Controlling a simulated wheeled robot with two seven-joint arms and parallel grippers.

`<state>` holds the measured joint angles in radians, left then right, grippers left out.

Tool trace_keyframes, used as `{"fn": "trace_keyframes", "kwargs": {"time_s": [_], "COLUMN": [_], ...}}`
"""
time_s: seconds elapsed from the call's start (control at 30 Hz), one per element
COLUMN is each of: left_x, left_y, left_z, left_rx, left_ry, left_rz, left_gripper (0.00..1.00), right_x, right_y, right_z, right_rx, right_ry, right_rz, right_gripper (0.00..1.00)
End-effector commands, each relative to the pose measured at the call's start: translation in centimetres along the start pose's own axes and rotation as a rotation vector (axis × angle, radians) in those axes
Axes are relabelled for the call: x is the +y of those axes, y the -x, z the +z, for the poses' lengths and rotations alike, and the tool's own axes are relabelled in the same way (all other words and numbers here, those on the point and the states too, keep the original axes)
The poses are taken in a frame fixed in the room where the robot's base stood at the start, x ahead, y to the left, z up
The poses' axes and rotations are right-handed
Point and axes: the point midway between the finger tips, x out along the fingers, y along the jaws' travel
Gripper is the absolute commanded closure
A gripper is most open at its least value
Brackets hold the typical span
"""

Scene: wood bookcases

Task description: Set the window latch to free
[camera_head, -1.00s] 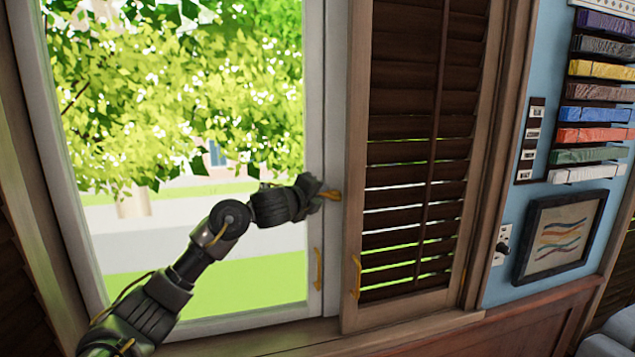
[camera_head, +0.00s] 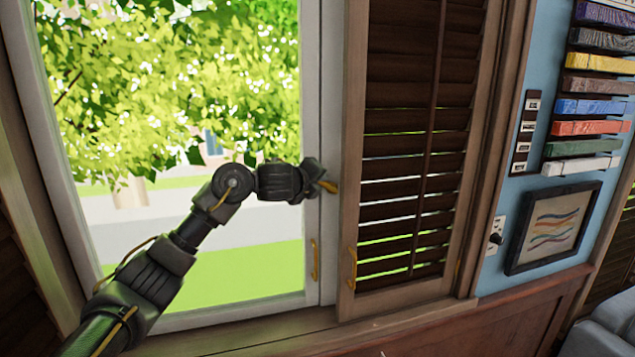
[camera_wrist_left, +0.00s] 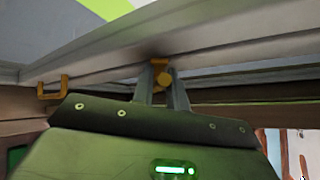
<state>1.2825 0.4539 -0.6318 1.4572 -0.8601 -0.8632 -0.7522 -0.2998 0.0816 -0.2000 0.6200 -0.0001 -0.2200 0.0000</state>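The window latch (camera_head: 329,187) is a small brass piece on the right stile of the white window frame, beside the shutter. Its visible end points right and slightly down in the head view. My left gripper (camera_head: 318,184) is at the latch, with its fingers hiding part of it. In the left wrist view, the brass latch (camera_wrist_left: 163,77) sits between the two narrow fingertips of my left gripper (camera_wrist_left: 161,84), which appear closed against its sides. The latch's base is partly hidden. My right gripper is not in view.
A brass window handle (camera_head: 315,261) is lower on the frame, and a similar handle (camera_head: 352,268) is on the dark louvred shutter (camera_head: 415,160) to the right. The sill (camera_head: 240,335) runs below. A framed picture (camera_head: 552,228) hangs further right.

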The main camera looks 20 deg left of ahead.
Motion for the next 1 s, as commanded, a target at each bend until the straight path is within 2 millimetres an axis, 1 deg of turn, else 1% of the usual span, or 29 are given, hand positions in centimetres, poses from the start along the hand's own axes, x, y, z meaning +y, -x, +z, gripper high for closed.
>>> {"fn": "trace_keyframes", "kwargs": {"time_s": [0.03,0.1,0.13,0.4,0.53,0.67,0.8,1.0], "left_x": [0.0,0.0,0.0,0.0,0.0,0.1,0.1,0.0], "left_y": [0.0,0.0,0.0,0.1,0.8,2.7,5.3,8.5], "left_z": [0.0,0.0,0.0,0.0,-0.1,0.0,-0.1,0.1], "left_rx": [0.000,0.000,0.000,0.000,0.001,-0.002,-0.002,-0.005], "left_ry": [0.000,0.000,0.000,0.000,-0.001,-0.003,-0.004,-0.003], "left_rz": [0.000,0.000,0.000,-0.001,-0.002,-0.004,-0.004,-0.004], "left_gripper": [0.78,0.69,0.67,0.67,0.67,0.67,0.67,0.67], "right_x": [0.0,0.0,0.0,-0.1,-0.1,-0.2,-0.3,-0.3], "right_y": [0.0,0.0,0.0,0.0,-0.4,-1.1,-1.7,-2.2], "right_z": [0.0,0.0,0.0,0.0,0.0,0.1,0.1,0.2], "right_rx": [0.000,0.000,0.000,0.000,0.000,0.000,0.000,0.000], "right_ry": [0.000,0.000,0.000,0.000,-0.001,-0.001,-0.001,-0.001], "right_rz": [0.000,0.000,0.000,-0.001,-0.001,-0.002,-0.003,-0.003], "right_gripper": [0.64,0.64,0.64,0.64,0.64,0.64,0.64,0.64]}}
